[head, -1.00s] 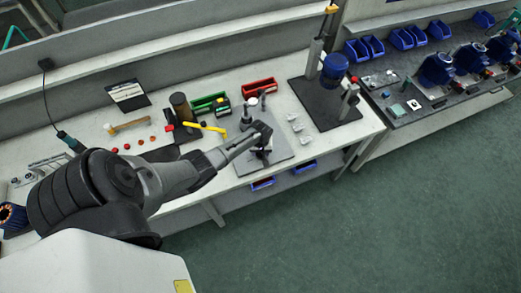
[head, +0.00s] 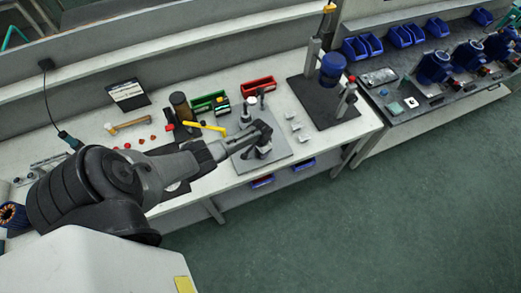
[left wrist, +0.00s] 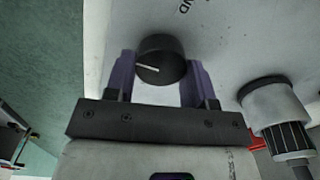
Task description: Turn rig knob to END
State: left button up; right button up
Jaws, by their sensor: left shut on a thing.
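The rig knob (left wrist: 161,58) is a round black knob with a white pointer line, seen in the left wrist view between my two purple fingers. The pointer line runs toward the left of that picture. The letters "ND" (left wrist: 183,5) show on the pale panel beyond the knob, cut by the top edge. My left gripper (left wrist: 162,84) is shut on the knob. In the head view my left gripper (head: 262,143) is over the grey rig plate (head: 281,157), and the knob is hidden there. My right gripper is not in view.
A yellow-handled tool (head: 206,127) lies just left of the gripper. A red bin (head: 259,86) and a green bin (head: 208,102) stand behind. A white-capped cylinder (left wrist: 275,110) is close on the right in the wrist view. A blue motor stand (head: 333,68) is at the right.

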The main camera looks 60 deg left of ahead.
pick_arm(q)
jog(key=m, duration=0.4)
jog(key=shift+m, duration=0.4)
jog(key=m+b, duration=0.1)
jog(key=m, duration=0.3)
jog(key=shift+d+m, duration=0.15)
jog(key=shift+m, duration=0.15)
jog(key=m+b, duration=0.1)
jog(key=m, duration=0.3)
jog(key=shift+s+f, duration=0.1)
jog(key=shift+s+m+b, duration=0.1)
jog(key=shift+m+b, duration=0.7)
jog(key=shift+m, duration=1.5)
jog(key=o, duration=0.9)
jog(key=shift+d, duration=0.1)
